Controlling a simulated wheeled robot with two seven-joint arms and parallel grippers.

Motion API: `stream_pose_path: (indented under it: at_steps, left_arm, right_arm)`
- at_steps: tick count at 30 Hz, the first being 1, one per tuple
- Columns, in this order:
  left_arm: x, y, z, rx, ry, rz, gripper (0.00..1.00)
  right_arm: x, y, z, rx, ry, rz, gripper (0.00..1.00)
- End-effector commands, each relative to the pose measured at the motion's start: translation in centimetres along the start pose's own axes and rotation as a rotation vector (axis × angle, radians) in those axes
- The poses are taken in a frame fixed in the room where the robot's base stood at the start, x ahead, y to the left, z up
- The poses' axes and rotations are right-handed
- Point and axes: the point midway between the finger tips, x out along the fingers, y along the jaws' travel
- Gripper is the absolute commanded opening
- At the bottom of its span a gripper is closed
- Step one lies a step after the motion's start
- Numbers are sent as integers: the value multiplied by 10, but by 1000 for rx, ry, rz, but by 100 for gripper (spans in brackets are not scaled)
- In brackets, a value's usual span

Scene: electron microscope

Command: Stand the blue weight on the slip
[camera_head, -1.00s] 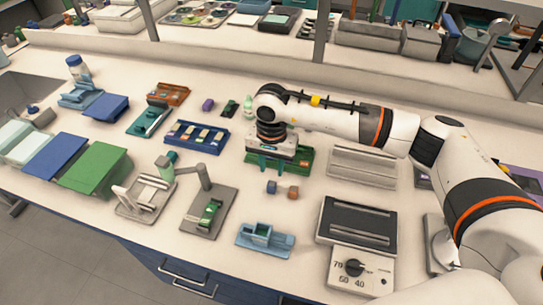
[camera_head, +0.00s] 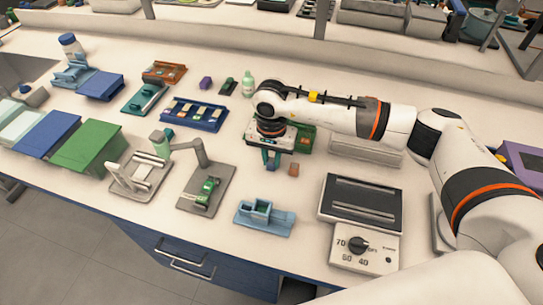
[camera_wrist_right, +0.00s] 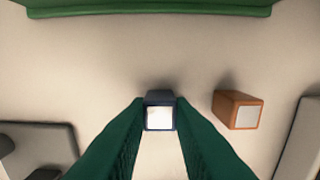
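The blue weight (camera_wrist_right: 160,117) is a small dark-blue block with a white top face, standing upright on the bench. My right gripper (camera_wrist_right: 160,102) points down at it, its green fingers close against both sides. In the head view, the right gripper (camera_head: 270,160) hides most of the blue weight. An orange-brown weight (camera_wrist_right: 238,110) stands just right of it, apart from the fingers; it also shows in the head view (camera_head: 293,169). I cannot make out the slip for certain. My left gripper is not in view.
A green tray (camera_head: 306,138) lies behind the gripper. A light-blue holder (camera_head: 279,221), a grey stand (camera_head: 190,198) and a dial unit (camera_head: 347,258) lie in front. A blue slide rack (camera_head: 172,122) is to the left. Bare bench lies between them.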

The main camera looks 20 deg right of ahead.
Motion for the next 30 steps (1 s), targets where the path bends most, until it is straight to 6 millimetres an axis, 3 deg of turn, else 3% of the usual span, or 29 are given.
stream_pose_path:
  at_steps: [11, 30]
  left_arm:
    - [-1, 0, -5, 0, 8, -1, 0]
    - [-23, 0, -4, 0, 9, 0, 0]
  right_arm:
    - [-2, 0, 0, 0, -1, 1, 10]
    - [-50, 0, 0, 0, -1, 1, 10]
